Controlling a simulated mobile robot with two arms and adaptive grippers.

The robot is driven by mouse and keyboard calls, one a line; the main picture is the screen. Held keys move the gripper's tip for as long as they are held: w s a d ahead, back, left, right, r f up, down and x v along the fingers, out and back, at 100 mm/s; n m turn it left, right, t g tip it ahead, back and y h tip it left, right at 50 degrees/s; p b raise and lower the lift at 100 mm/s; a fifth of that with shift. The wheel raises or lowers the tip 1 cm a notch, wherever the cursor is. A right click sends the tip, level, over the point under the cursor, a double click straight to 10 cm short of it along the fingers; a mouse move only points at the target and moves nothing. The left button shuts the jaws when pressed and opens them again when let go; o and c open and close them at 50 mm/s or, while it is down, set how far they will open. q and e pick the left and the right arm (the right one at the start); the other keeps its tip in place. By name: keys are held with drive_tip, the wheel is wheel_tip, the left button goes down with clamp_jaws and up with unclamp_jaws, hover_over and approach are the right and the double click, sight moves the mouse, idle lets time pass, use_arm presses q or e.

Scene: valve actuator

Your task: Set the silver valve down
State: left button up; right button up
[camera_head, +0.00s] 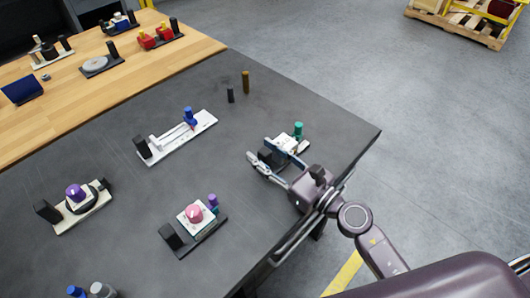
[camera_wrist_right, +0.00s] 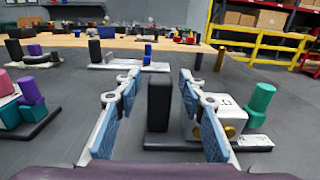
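No valve in view is plainly silver, and I cannot tell which one the task names. My right gripper (camera_head: 258,152) is open over the device at the table's right side. In the right wrist view, its blue-padded fingers (camera_wrist_right: 158,112) stand apart on either side of a black upright block (camera_wrist_right: 159,100), and nothing is seen gripped. The right finger partly hides this device's white box (camera_wrist_right: 228,112) with a gold knob; a green cylinder (camera_wrist_right: 262,98) stands beside it. A grey cylinder (camera_head: 103,290) is cut off at the bottom of the head view. My left gripper is not in view.
The dark table (camera_head: 125,155) also holds a white slide device (camera_head: 178,140), a purple-knob device (camera_head: 77,200) and a pink-knob device (camera_head: 195,218). Two small posts (camera_head: 245,82) stand near the back. A wooden table (camera_head: 150,70) adjoins it. Bare table lies between the devices.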

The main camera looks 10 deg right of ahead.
drive_tip(key=shift+r, duration=0.3)
drive_tip(key=b+v, duration=0.1)
drive_tip(key=v, duration=0.2)
drive_tip(key=b+v, duration=0.2)
drive_tip(key=v, duration=0.2)
drive_tip(key=b+v, duration=0.2)
drive_tip(key=v, duration=0.1)
drive_tip(key=shift+s+d+f, duration=0.15)
drive_tip(key=shift+f, duration=0.25)
drive_tip(key=shift+s+d+r+b, duration=0.25)
drive_tip(key=shift+s+d+b, duration=0.2)
drive_tip(key=shift+s, duration=0.2)
